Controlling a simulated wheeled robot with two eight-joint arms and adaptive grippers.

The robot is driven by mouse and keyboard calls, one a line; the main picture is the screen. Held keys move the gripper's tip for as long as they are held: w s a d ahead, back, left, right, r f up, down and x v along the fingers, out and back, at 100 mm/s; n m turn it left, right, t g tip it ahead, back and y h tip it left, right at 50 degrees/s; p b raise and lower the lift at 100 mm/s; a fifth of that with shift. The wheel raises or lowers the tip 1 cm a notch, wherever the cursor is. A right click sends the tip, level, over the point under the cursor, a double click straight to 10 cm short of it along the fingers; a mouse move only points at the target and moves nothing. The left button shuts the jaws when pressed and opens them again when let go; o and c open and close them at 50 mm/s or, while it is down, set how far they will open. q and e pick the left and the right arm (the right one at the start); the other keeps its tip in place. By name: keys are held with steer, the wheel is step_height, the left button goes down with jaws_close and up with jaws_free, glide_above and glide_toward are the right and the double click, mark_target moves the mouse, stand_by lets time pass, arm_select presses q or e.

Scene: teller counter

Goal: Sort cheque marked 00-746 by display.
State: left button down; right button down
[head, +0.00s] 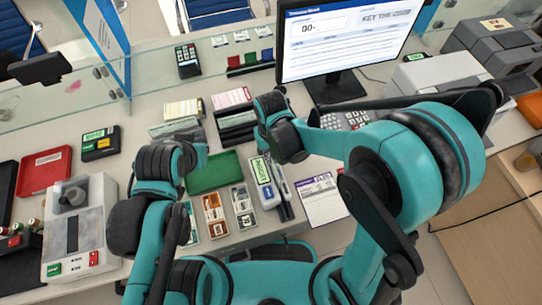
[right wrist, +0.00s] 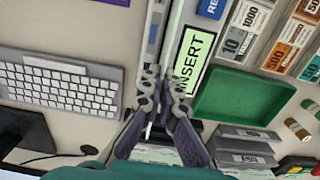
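The monitor (head: 340,40) at the back shows "00-" in a field and a line starting "KEY THE". The keyboard (head: 345,118) is below it, partly behind my right arm; it also shows in the right wrist view (right wrist: 62,88). A slim device labelled INSERT (head: 263,180) stands at the front. Printed slips (head: 183,110) and pinkish slips (head: 232,98) lie in dark holders; I cannot read 00-746 on any. My right gripper (right wrist: 164,82) has its fingertips together, empty, over the INSERT device's end. My left gripper (head: 168,160) hangs left of the green tray; its fingers are unclear.
A green tray (head: 215,174) is empty, with banknote stacks (head: 214,214) in front. A red tray (head: 45,172) and a white machine (head: 80,225) are at left. A purple-headed sheet (head: 320,198) lies at the front. A glass screen and printers (head: 490,45) are at the back.

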steer(key=shift+r+p, duration=3.55)
steer(key=shift+r, duration=1.3)
steer(key=shift+f, duration=0.1)
